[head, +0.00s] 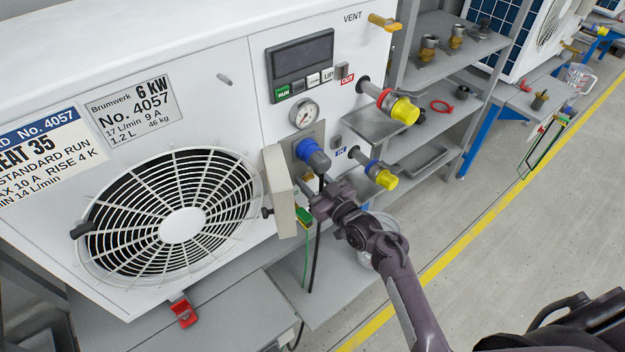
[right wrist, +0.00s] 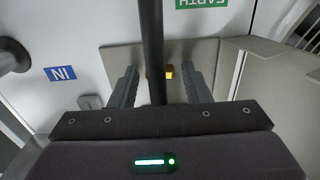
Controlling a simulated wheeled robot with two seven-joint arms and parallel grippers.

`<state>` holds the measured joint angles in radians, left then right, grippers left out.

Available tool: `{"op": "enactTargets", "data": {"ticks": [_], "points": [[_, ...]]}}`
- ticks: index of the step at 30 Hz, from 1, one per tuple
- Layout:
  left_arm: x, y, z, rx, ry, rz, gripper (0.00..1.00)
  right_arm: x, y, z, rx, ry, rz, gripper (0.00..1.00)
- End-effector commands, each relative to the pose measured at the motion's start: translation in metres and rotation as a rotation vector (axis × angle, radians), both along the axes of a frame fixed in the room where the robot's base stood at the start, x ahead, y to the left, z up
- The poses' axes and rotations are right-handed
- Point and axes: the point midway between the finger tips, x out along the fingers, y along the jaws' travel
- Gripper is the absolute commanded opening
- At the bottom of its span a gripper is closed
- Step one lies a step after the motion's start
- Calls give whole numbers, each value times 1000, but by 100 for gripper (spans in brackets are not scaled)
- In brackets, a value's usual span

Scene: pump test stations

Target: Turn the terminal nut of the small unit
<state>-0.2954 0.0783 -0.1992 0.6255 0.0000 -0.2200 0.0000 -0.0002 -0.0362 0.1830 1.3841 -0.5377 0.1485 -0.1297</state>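The white unit (head: 225,80), plate "6 kW No. 4057", fills the left of the head view. The brass terminal nut (right wrist: 169,72) sits on a grey plate (right wrist: 118,57) by the green EARTH label (right wrist: 202,3) in the right wrist view. My right gripper (right wrist: 160,75) is open, its fingers on either side of the nut's line of sight. A black cable (right wrist: 152,45) passes between the fingers and partly covers the nut. In the head view my right gripper (head: 312,192) is beside the open beige cover (head: 280,190), and the nut is hidden. My left gripper is out of view.
A blue plug (head: 312,153) with its black cable hangs just above my right gripper. Yellow-capped pipes (head: 402,110) (head: 384,178) stick out to the right. A fan grille (head: 170,220) is on the left, shelves (head: 450,60) behind.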

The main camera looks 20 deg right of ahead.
Motion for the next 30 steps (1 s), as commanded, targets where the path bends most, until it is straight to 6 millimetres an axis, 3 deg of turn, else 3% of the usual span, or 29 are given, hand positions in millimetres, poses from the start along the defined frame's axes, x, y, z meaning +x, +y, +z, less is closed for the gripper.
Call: {"op": "enactTargets", "data": {"ticks": [1, 9, 20, 30], "points": [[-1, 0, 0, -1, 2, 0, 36, 0, 0, 0, 0, 0, 0, 36], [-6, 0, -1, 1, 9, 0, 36, 0, 0, 0, 0, 0, 0, 4], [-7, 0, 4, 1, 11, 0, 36, 0, -1, 1, 68, 25, 0, 4], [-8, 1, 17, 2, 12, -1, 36, 0, -2, 2, 316, 116, -1, 4]]}}
